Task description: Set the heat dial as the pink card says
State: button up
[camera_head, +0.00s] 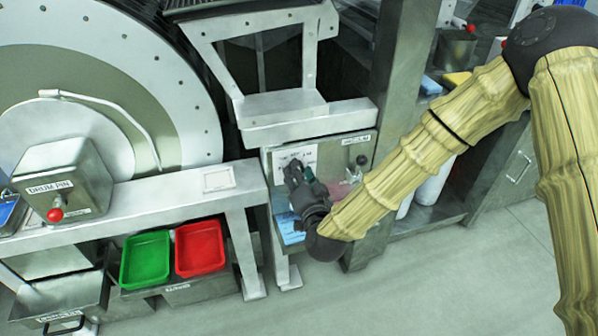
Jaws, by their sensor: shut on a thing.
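My gripper (299,172) is at the front of the grey control panel (345,144), shut on the heat dial, which the fingers and wrist almost wholly hide. A white plate (304,154) with dark marks shows around and above the fingers. The dial's pointer and setting cannot be read. The pink card (341,191) is on the lower right of the panel, partly behind my gripper and arm; its writing is too small to read. A blue card (289,229) shows at the lower left of the panel, partly covered by my wrist.
A small dark knob (361,160) sits on the panel's right side. At left are the large drum (180,95), a drum pin box (62,178) with a red knob, a green tray (146,259) and a red tray (200,248). The floor (400,275) in front is clear.

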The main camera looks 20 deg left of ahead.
jog(key=shift+n, duration=0.7)
jog(key=o, duration=1.1)
jog(key=shift+c, duration=0.2)
jog(key=v, duration=1.2)
jog(key=shift+f, duration=0.1)
